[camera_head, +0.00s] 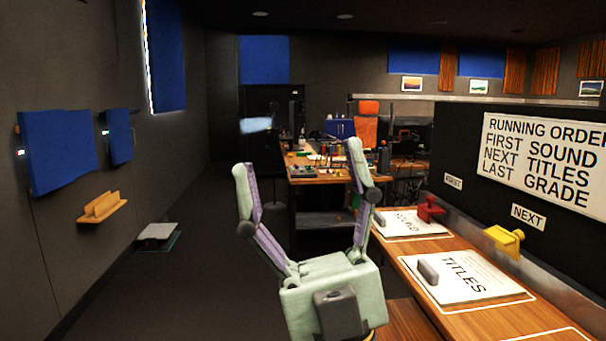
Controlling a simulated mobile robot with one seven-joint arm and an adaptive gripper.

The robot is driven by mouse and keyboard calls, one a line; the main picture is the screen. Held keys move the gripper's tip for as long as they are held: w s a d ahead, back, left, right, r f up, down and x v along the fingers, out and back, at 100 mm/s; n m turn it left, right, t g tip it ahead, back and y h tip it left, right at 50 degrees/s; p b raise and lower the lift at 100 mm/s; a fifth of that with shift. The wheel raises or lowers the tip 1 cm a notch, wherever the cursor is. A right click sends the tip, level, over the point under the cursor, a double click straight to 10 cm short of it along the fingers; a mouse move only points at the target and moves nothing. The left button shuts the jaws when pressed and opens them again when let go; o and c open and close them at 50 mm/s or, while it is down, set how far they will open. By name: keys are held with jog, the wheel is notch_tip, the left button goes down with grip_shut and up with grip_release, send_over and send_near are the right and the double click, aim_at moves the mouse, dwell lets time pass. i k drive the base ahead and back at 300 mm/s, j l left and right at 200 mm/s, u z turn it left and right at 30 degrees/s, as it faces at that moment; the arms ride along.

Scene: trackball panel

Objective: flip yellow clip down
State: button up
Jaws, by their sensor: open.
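The yellow clip (503,241) is at the right, at the back edge of the wooden shelf, against the foot of the dark panel and below the NEXT label. Its exact pose is too small to tell. My gripper (300,172) is large in the middle of the view, pale green with purple inner pads. Its two fingers point up and stand wide apart, with nothing between them. It is to the left of the yellow clip and apart from it.
A red clip (430,209) stands farther along the shelf (480,318). Papers marked TITLES (462,277) and SOUND (408,224) lie there with grey blocks on them. A running-order sign (545,160) hangs on the panel. A cluttered desk (318,178) stands behind. The floor at left is mostly clear.

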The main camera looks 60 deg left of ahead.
aim_at(509, 244)
jog(key=i+j+u, duration=0.1)
jog(key=j+u, duration=0.25)
jog(key=u, duration=0.15)
jog(key=i+j+u, duration=0.2)
jog(key=u, duration=0.25)
